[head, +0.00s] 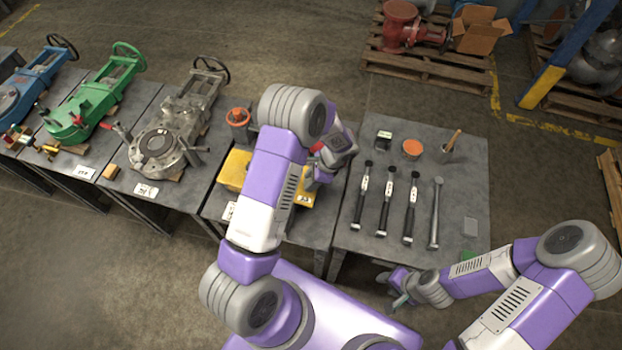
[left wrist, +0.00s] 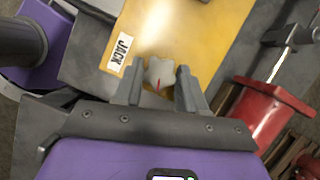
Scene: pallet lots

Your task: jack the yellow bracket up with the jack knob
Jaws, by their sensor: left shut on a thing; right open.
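The yellow bracket (head: 234,169) lies on the grey bench, partly hidden behind my left arm. In the left wrist view the bracket (left wrist: 190,32) is a flat yellow plate with a white JACK label (left wrist: 119,52). The jack knob (left wrist: 160,72) is a grey lobed knob with a red mark, at the plate's near edge. My left gripper (left wrist: 161,88) is shut on the knob, one finger on each side. In the head view my left gripper (head: 311,182) is at the bracket's right end; the knob is hidden there. My right gripper (head: 398,296) is open and empty, in front of the right bench.
A red flanged part (left wrist: 268,115) stands close right of my left gripper. An orange handwheel (head: 238,116) is behind the bracket. Green (head: 95,98) and grey valves stand left.

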